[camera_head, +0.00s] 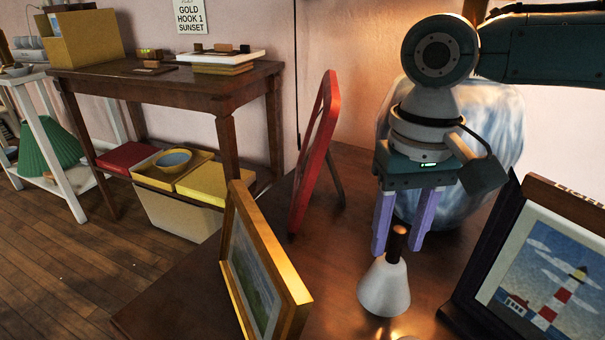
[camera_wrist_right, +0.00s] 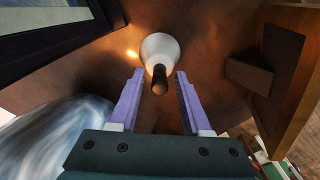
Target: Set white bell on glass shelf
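The white bell (camera_head: 384,287) with a dark brown handle stands upright on the brown wooden table (camera_head: 185,300). My right gripper (camera_head: 405,250) points down just above it, its two purple fingers open on either side of the handle, apart from it. In the right wrist view the bell (camera_wrist_right: 160,50) lies beyond and between the open fingertips (camera_wrist_right: 157,78), with the handle toward me. My left gripper is not in view. I cannot make out a glass shelf in these views.
A gold picture frame (camera_head: 291,286) and a red frame (camera_head: 317,150) stand left of the bell. A dark frame with a lighthouse picture (camera_head: 476,301) stands right. A large blue-white vase (camera_head: 497,125) is behind my gripper. A side table (camera_head: 180,92) stands at the back left.

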